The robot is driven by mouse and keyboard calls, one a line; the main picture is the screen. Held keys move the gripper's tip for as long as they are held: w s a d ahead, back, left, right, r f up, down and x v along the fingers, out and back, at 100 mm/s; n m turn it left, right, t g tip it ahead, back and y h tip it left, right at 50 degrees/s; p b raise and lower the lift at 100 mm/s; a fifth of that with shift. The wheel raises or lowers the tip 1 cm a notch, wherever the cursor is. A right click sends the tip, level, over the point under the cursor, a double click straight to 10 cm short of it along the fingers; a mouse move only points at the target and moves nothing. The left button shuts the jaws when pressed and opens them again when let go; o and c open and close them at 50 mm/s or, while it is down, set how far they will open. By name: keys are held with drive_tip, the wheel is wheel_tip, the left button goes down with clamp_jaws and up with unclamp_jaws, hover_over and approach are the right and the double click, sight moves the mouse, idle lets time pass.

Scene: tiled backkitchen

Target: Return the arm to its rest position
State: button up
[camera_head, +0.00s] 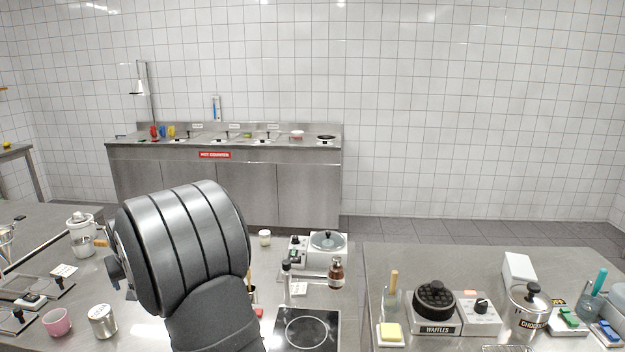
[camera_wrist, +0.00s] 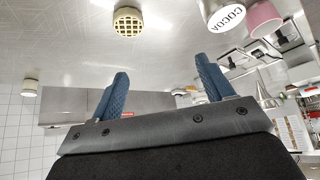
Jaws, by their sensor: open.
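My gripper (camera_wrist: 162,88) shows in the wrist view with its two blue ridged fingers wide apart and nothing between them. In the head view my dark grey arm rises over the left counter (camera_head: 265,285) and hides part of it; the fingers cannot be made out there. The wrist picture is upside down, with the counter (camera_wrist: 75,40) at the top.
Near my arm stand a white pot (camera_head: 80,238), a cocoa tin (camera_head: 102,322), a pink cup (camera_head: 57,322), a brown bottle (camera_head: 336,273) and a hotplate (camera_head: 307,330). A waffle maker (camera_head: 434,308) is on the right counter. The space above the counters is free.

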wheel_tip(320, 180, up, 5)
drive_tip(key=w+d+m+h, duration=0.1)
drive_tip(key=w+d, duration=0.5)
drive_tip(key=d, duration=0.5)
drive_tip(key=w+d+m+t, duration=0.1)
drive_tip(key=w+d+m, duration=0.1)
drive_tip(key=w+d, duration=0.5)
drive_tip(key=w+d+m+h, duration=0.1)
drive_tip(key=w+d, duration=0.6)
drive_tip(key=d, duration=0.8)
drive_tip(key=shift+m+h, duration=0.3)
drive_tip(key=shift+m, duration=0.3)
drive_tip(key=s+a+n, duration=0.1)
drive_tip(key=s+a, duration=0.3)
drive_tip(key=a, duration=0.6)
drive_tip(key=s+a+n+y, duration=0.1)
drive_tip(key=s+a, duration=0.4)
drive_tip(key=a, duration=0.5)
drive_tip(key=shift+n+y, duration=0.3)
drive_tip(key=shift+n, duration=0.2)
drive_tip(key=shift+r, duration=0.1)
